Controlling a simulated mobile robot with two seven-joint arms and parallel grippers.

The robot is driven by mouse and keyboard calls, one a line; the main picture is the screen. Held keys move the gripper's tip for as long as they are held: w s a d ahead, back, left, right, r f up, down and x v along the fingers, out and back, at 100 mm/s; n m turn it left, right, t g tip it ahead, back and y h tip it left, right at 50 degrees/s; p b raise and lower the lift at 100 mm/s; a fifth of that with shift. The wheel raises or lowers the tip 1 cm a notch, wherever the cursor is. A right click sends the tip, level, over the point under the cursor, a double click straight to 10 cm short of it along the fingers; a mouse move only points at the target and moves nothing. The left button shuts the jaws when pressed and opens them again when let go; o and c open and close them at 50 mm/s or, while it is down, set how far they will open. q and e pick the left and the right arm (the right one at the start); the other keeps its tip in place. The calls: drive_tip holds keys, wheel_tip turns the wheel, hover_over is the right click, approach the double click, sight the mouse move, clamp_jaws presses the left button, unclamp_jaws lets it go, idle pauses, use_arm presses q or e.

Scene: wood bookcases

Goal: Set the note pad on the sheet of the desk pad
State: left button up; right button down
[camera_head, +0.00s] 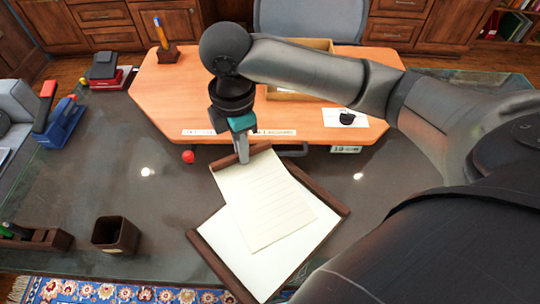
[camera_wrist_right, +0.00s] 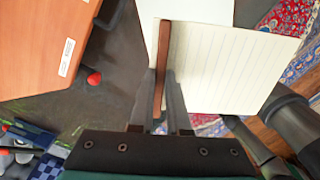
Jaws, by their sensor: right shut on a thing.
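The note pad (camera_head: 262,205) is a lined cream pad with a brown strip along its top edge. My right gripper (camera_head: 243,158) is shut on that strip, and the wrist view shows a finger (camera_wrist_right: 164,100) on each side of it. The lined face of the note pad (camera_wrist_right: 230,65) is seen there to the right. The desk pad, with brown side bars (camera_head: 219,264), lies on the glass desk, and its white sheet (camera_head: 262,272) shows around the lower part of the note pad. The note pad overlaps the sheet in the head view; I cannot tell whether they touch. My left gripper is out of view.
An orange desk section (camera_head: 180,92) with a pen holder (camera_head: 168,53) lies beyond. A red knob (camera_head: 188,156) is left of my gripper. A brown cup (camera_head: 115,235) stands left of the desk pad. Dark glass between them is clear.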

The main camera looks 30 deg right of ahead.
drive_tip(key=n, duration=0.3)
drive_tip(key=shift+f+p, duration=0.25)
drive_tip(key=shift+p, duration=0.05)
drive_tip(key=shift+a+f, duration=0.1)
drive_tip(key=shift+f, duration=0.1)
wheel_tip(320, 180, down, 20)
drive_tip(key=b, duration=0.5)
drive_tip(key=shift+r, duration=0.15)
drive_tip(key=c, duration=0.9)
unclamp_jaws()
drive_tip(key=shift+f, duration=0.2)
drive_tip(key=shift+r, duration=0.1)
wheel_tip(320, 180, up, 12)
drive_tip(key=p, duration=0.3)
drive_tip(key=shift+r, duration=0.1)
